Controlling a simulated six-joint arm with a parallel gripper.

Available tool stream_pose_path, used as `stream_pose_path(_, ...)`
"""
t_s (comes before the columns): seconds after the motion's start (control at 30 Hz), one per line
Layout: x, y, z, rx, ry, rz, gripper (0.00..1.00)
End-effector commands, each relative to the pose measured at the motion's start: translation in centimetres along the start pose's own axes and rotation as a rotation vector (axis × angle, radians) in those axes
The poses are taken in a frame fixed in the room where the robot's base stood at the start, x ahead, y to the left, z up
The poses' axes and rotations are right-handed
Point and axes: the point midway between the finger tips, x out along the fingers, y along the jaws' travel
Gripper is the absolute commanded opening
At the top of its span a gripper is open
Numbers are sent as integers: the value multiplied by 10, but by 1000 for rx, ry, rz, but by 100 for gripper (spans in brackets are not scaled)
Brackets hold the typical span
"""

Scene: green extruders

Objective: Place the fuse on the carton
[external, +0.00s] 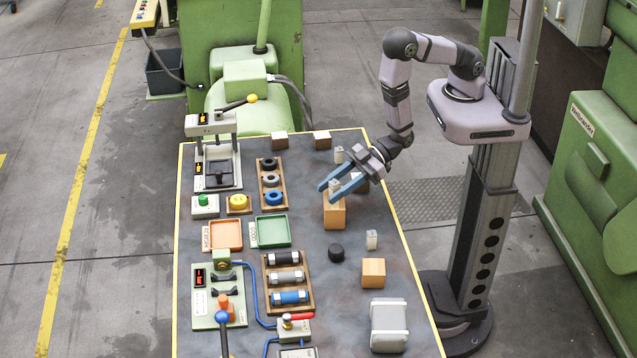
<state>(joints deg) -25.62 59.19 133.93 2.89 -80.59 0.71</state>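A small pale grey fuse (335,184) stands upright between the two blue fingers of my gripper (328,192), over a tan carton (334,214). The near finger hides the foot of the fuse. I cannot tell if the fuse rests on the carton, or if the fingers press on it or stand slightly apart. Similar pale pieces stand on the table, one behind the gripper (339,155) and one to the right of the carton (372,240).
A black knob-like piece (336,252) and a white block (389,325) lie nearer. Orange and green trays (274,232), wooden racks (288,283) and fixtures fill the left side.

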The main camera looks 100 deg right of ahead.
Motion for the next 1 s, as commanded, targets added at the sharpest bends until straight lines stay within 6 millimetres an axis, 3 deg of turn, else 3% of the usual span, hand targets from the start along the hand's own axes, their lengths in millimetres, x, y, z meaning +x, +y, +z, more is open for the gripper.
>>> stream_pose_path(0.37, -3, 0, -3, 0, 0, 0, 38)
stream_pose_path(0.8, -54, 0, -2, -1, -1, -1, 38)
stream_pose_path(1.0, -68, 0, -6, 0, -3, 0, 38)
